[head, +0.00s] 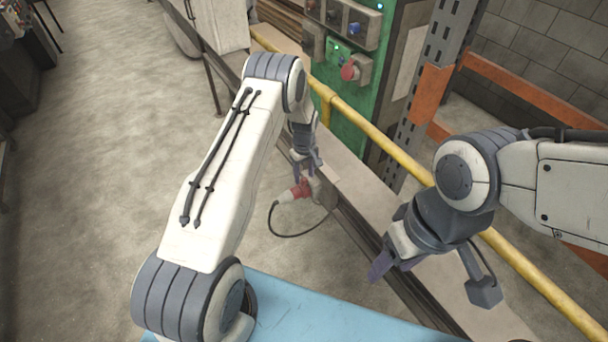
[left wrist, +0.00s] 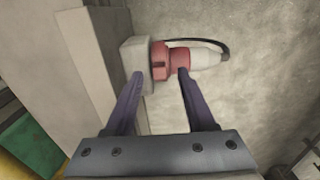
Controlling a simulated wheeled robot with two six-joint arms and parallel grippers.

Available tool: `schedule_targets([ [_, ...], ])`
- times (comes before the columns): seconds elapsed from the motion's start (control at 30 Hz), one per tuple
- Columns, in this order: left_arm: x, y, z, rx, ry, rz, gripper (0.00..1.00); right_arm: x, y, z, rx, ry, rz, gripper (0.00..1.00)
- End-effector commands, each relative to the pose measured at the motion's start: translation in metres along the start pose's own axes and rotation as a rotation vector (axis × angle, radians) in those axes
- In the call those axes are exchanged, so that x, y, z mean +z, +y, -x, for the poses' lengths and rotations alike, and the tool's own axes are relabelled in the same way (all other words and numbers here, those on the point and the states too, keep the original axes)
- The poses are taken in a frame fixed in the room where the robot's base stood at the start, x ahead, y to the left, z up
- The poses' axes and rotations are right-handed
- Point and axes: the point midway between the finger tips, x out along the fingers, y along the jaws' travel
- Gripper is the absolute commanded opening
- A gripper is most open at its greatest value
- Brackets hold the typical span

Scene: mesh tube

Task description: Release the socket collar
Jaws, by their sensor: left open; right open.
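A red collar (left wrist: 160,60) sits against a grey socket box (left wrist: 136,52) in the left wrist view. A red and pale plug (left wrist: 209,58) extends from it to the right, with a black cable. In the head view the red connector (head: 300,189) is low beside the ledge. My left gripper (left wrist: 160,77) is open. One fingertip overlaps the socket box and the other overlaps the red plug part, with the collar between them in the picture; contact cannot be told. In the head view my left gripper (head: 307,170) is just above the connector. My right gripper (head: 378,264) is open and apart from it.
A yellow rail (head: 372,124) runs diagonally behind the arms. A green cabinet (head: 357,92) with switches and a red button (head: 349,72) stands at the back, beside an orange rack post (head: 433,92). The concrete floor (head: 120,130) at left is clear.

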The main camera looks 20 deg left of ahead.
Motion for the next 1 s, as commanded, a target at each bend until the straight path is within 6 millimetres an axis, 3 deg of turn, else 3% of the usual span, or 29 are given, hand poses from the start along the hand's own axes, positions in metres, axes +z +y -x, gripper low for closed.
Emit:
schedule_targets([
  [0.4,0.000,0.000,-0.010,0.000,0.000,-0.001,0.55,0.000,0.000,0.001,0.000,0.000,0.000,0.57],
  [0.53,0.000,0.000,-0.010,0.000,0.000,0.000,0.05,0.000,0.000,0.001,0.000,0.000,0.000,0.57],
  [0.57,0.000,0.000,-0.010,0.000,0.000,0.000,0.00,0.000,0.000,0.001,0.000,0.000,0.000,0.57],
  [0.73,-0.001,0.000,-0.011,0.000,-0.005,0.001,0.00,0.000,0.000,-0.002,0.000,0.000,0.000,0.57],
  [1.0,-0.011,0.001,-0.015,0.002,-0.119,0.003,0.00,0.002,0.002,-0.032,0.000,0.000,0.000,0.57],
])
